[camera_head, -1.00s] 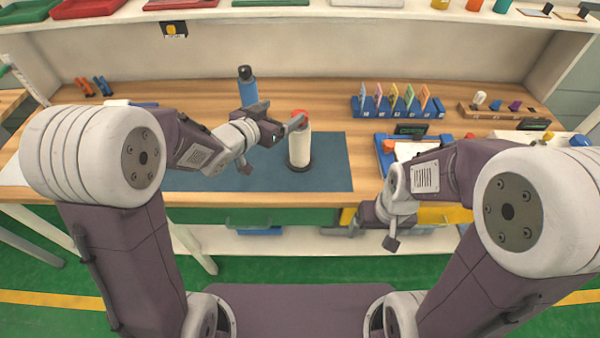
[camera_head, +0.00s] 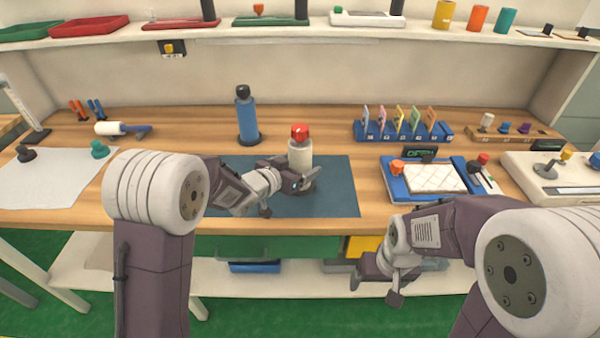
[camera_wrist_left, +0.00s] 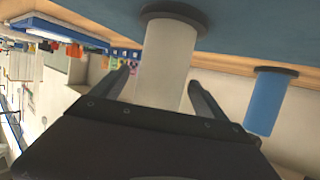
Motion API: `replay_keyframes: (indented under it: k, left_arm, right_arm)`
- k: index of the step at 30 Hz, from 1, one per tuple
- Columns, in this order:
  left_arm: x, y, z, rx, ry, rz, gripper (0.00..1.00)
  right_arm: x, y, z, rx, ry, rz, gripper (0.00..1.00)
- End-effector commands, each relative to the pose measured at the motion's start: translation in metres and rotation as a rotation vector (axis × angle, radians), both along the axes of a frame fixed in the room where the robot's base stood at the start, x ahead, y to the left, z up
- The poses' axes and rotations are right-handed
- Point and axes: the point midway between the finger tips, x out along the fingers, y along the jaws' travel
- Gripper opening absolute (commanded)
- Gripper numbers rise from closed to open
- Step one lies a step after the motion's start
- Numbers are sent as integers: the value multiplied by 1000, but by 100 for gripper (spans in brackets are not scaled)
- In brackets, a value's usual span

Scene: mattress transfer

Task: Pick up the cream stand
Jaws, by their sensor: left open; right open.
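The cream stand (camera_head: 300,154) is an upright cream cylinder with a red top and a dark round base, on the blue mat (camera_head: 335,200). My left gripper (camera_head: 304,184) is open, low at the front of the stand and hiding part of its lower body. In the left wrist view, the cream cylinder (camera_wrist_left: 166,62) shows between the two spread fingers of the left gripper (camera_wrist_left: 157,77), with gaps at both sides. I cannot tell how deep it sits between them. My right gripper (camera_head: 375,288) is open and empty, in front of the table edge.
A blue stand (camera_head: 246,118) with a black top stands behind left; it also shows in the left wrist view (camera_wrist_left: 265,102). A blue tray (camera_head: 396,185) with a white quilted pad lies right of the mat. A card rack (camera_head: 402,133) stands behind. The mat's right part is clear.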

Motion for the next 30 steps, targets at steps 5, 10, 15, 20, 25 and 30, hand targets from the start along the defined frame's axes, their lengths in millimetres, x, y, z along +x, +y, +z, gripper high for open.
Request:
replay_keyframes:
  k: [5, 10, 15, 20, 25, 30]
  left_arm:
    - [24, -16, -13, 0, 1, -1, 84]
    - [29, -19, -15, -1, 1, 0, 84]
    - [29, -19, -15, -1, 1, 0, 68]
    - [29, -19, -15, -1, 1, 0, 23]
    - [29, -19, -12, -3, -5, 0, 0]
    - [29, -19, -12, -3, -5, 0, 0]
  right_arm:
    - [0, 0, -2, 0, 0, 0, 84]
    - [0, 0, -2, 0, 0, 0, 84]
    - [0, 0, -2, 0, 0, 0, 84]
    - [0, 0, -2, 0, 0, 0, 84]
    - [0, 0, -2, 0, 0, 0, 84]
    - [0, 0, -2, 0, 0, 0, 84]
